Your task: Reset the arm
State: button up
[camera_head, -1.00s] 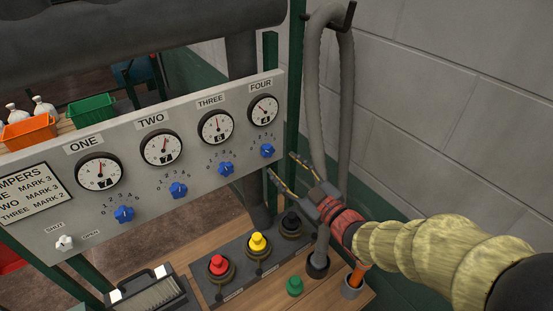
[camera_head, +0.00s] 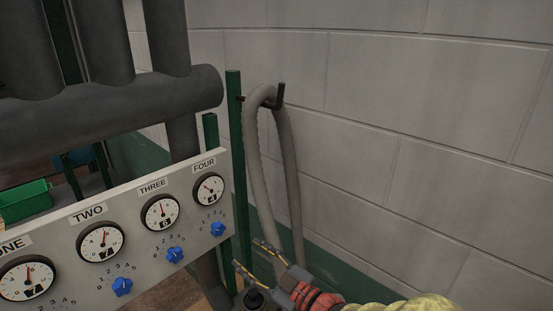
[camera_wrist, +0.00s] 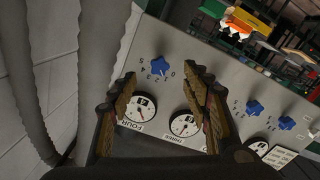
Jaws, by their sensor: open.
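My gripper (camera_head: 254,259) is at the bottom middle of the head view, with its yellowish arm sleeve running off to the lower right. Its two fingers are apart with nothing between them. It is just right of the grey gauge panel (camera_head: 150,225), near the dial marked FOUR (camera_head: 209,190) and its blue knob (camera_head: 218,229). In the wrist view the open fingers (camera_wrist: 168,95) frame that blue knob (camera_wrist: 160,65) and the gauges marked FOUR and THREE. I cannot tell whether the fingers touch the panel.
A grey hose (camera_head: 255,160) hangs on a black hook (camera_head: 280,95) behind my gripper. A green post (camera_head: 238,160) stands beside the panel. Thick dark pipes (camera_head: 120,115) run above it. A green bin (camera_head: 25,202) is at left. The block wall (camera_head: 420,130) at right has clear room before it.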

jog(key=w+d+f+m+g+h, duration=0.1)
jog(key=w+d+f+m+h, duration=0.15)
jog(key=d+f+h, duration=0.55)
jog(key=s+d+f+m+g+h, duration=0.1)
jog(key=s+d+f+m, duration=0.1)
jog(key=s+d, duration=0.1)
jog(key=s+d+f+m+g+h+b, duration=0.1)
jog(key=s+d+m+h, duration=0.1)
jog(key=d, duration=0.4)
jog(key=s+d+f+m+g+h+b, duration=0.1)
jog(key=s+d+f+m, duration=0.1)
jog(key=s+d+m, duration=0.1)
jog(key=shift+s+d+f+g+h, duration=0.3)
jog(key=shift+s+d+g+h, duration=0.15)
jog(key=shift+d, duration=0.2)
jog(key=s+d+r+m+b, duration=0.2)
jog(key=s+d+r+b, duration=0.1)
jog(key=s, duration=0.5)
jog(key=s+d+r+m+g+b, duration=0.1)
jog(key=s+d+r+m+b, duration=0.2)
jog(key=s, duration=0.5)
jog(key=shift+s+r+b, duration=0.3)
jog(key=shift+r+b, duration=0.15)
jog(key=shift+b, duration=0.15)
jog(key=shift+m, duration=0.25)
